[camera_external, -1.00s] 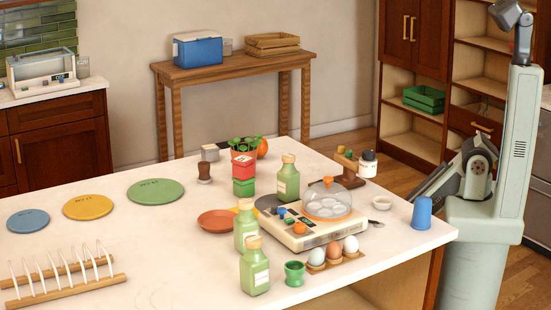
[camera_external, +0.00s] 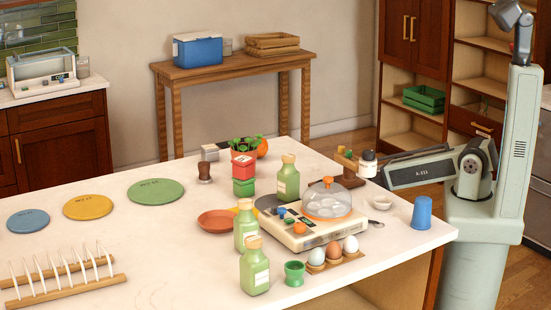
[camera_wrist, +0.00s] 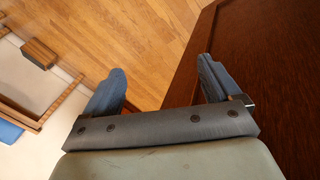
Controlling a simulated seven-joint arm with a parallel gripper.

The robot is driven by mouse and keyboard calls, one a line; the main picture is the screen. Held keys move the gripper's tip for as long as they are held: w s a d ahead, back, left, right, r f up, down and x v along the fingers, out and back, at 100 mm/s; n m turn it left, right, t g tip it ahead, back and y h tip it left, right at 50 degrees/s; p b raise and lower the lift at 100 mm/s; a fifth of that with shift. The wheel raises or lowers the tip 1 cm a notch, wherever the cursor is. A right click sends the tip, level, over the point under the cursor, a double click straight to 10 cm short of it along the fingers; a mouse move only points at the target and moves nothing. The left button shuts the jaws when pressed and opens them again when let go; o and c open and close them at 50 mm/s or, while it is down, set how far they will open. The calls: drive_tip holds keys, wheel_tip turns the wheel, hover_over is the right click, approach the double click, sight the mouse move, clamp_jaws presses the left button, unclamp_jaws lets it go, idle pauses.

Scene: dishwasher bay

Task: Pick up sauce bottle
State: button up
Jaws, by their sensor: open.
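Three similar green bottles with tan caps stand upright on the white counter in the external view: a sauce bottle (camera_external: 288,183) behind the cooker, a second bottle (camera_external: 246,229) left of the cooker, and a third bottle (camera_external: 255,273) at the front. I cannot tell which one the task means. My gripper (camera_wrist: 160,85) is open and empty in the wrist view, its two blue-grey fingers apart over the floor and a dark wooden panel. In the external view my arm reaches left past the far right of the counter, away from all the bottles; the fingers are not clear there.
The cooker with a glass-domed lid (camera_external: 328,199), an egg holder (camera_external: 333,262), a green cup (camera_external: 294,273) and a blue cup (camera_external: 422,213) crowd the counter's right half. Plates and a rack (camera_external: 65,280) lie left.

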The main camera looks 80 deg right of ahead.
drive_tip(key=w+d+r+n+t+h, duration=0.1)
drive_tip(key=w+d+r+t, duration=0.1)
drive_tip(key=w+d+r, duration=0.4)
drive_tip(key=w+d+r+t+h, duration=0.1)
drive_tip(key=w+d+r+h, duration=0.1)
drive_tip(key=d+r, duration=0.75)
drive_tip(key=w+d+r+n+t+h, duration=0.15)
drive_tip(key=w+d+r, duration=0.35)
drive_tip(key=r, duration=0.5)
wheel_tip(320, 180, up, 16)
drive_tip(key=w+t, duration=0.2)
drive_tip(key=a+r+y, duration=0.2)
drive_tip(key=a+r, duration=0.1)
drive_tip(key=a, duration=0.8)
drive_tip(key=n+g+y, duration=0.5)
drive_tip(key=n+y, duration=0.1)
drive_tip(key=y, duration=0.8)
approach(288, 174)
wheel_tip(288, 174, down, 5)
drive_tip(key=w, duration=0.2)
drive_tip(key=shift+x, duration=2.55)
drive_tip(key=shift+w+a+r, duration=0.1)
drive_tip(key=shift+w+r, duration=0.05)
drive_tip(key=shift+r, duration=0.05)
